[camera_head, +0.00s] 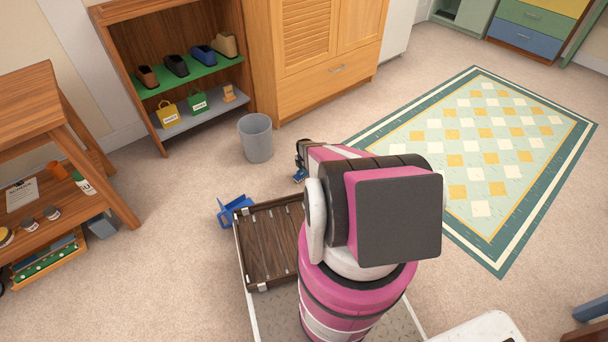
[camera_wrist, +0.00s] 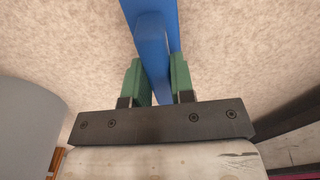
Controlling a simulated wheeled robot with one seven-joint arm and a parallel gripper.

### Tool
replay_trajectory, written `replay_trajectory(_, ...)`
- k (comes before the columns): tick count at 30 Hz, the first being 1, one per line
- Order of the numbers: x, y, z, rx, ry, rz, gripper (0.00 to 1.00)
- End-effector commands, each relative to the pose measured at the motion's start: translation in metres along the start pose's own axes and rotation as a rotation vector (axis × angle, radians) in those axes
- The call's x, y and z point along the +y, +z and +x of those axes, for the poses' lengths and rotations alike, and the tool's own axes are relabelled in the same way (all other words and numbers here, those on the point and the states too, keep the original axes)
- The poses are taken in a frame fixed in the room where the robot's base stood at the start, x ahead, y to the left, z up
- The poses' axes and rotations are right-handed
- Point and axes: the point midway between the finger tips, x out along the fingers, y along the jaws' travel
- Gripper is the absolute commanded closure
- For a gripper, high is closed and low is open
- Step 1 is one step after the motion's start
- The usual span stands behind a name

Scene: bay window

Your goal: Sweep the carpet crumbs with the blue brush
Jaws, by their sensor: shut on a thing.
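My gripper (camera_wrist: 157,78) has its two green fingers shut on the blue brush (camera_wrist: 152,22), whose handle runs up out of the top of the wrist view. In the head view the gripper (camera_head: 302,158) is mostly hidden behind my pink arm, and a small blue part of the brush (camera_head: 299,177) shows below it, close above the carpet. The beige carpet (camera_head: 190,270) fills much of the floor. I cannot make out any crumbs on it. A blue dustpan (camera_head: 234,209) is at the left end of the dark wooden tray on my base.
A grey bin (camera_head: 256,138) stands just beyond the gripper and shows at the left of the wrist view (camera_wrist: 25,125). Behind it are a shelf unit (camera_head: 172,60) and a wooden cabinet (camera_head: 315,60). A wooden table (camera_head: 60,125) is left. A checked rug (camera_head: 480,150) lies right.

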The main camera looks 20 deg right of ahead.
Motion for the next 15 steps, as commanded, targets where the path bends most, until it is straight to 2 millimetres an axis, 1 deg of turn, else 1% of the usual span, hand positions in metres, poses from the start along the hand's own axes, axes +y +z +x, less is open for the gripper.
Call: replay_trajectory(15,-0.001,0.0,-0.037,0.0,0.0,0.0,1.0)
